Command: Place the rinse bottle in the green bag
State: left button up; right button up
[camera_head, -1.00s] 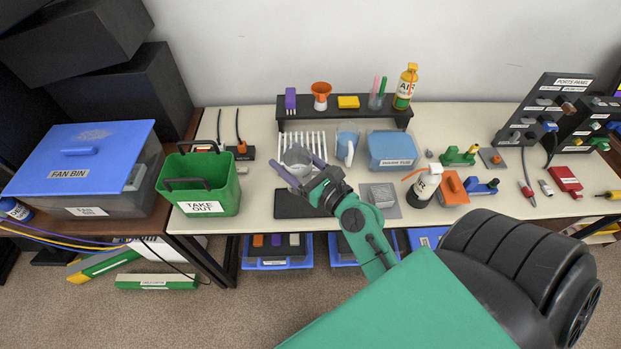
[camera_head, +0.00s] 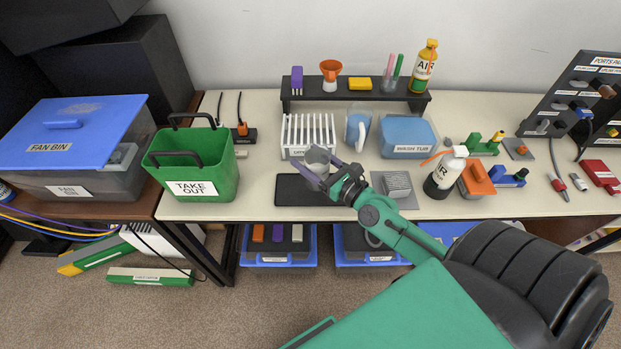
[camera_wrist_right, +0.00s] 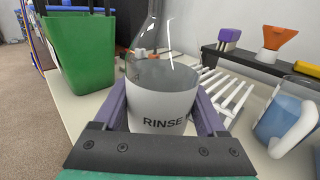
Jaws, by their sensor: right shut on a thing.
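The rinse bottle (camera_wrist_right: 162,90) is clear with a white lower part reading "RINSE" and stands upright between the purple fingers in the right wrist view. My right gripper (camera_head: 321,166) is shut on it. In the head view the bottle (camera_head: 317,159) is near the black mat, in front of the white rack; I cannot tell whether its base touches anything. The green bag (camera_head: 215,175), labelled "TAKE OUT", stands upright at the table's left end with dark handles raised, left of my right gripper. It also shows in the right wrist view (camera_wrist_right: 80,55). My left gripper is not in view.
A white rack (camera_head: 308,133), a blue jug (camera_head: 358,128) and a wash tub (camera_head: 408,138) stand behind my gripper. A black shelf (camera_head: 350,97) is at the back. A black mat (camera_head: 290,190) lies in front. The tabletop between mat and bag is clear.

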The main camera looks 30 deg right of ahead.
aim_at(310, 169)
notch_tip(310, 169, down, 4)
jog(key=shift+r+b, duration=0.2)
jog(key=shift+b, duration=0.55)
jog(key=shift+f, duration=0.15)
jog(key=o, duration=1.3)
jog(key=b+v, duration=0.2)
jog(key=v, duration=0.7)
jog(key=shift+s+d+r+p, duration=0.15)
jog(key=shift+s+p, duration=0.3)
jog(key=shift+s, duration=0.15)
jog(key=shift+s+d+r+p, duration=0.2)
jog(key=shift+s+p, duration=0.2)
jog(key=shift+s, duration=0.45)
jog(key=shift+f, duration=0.15)
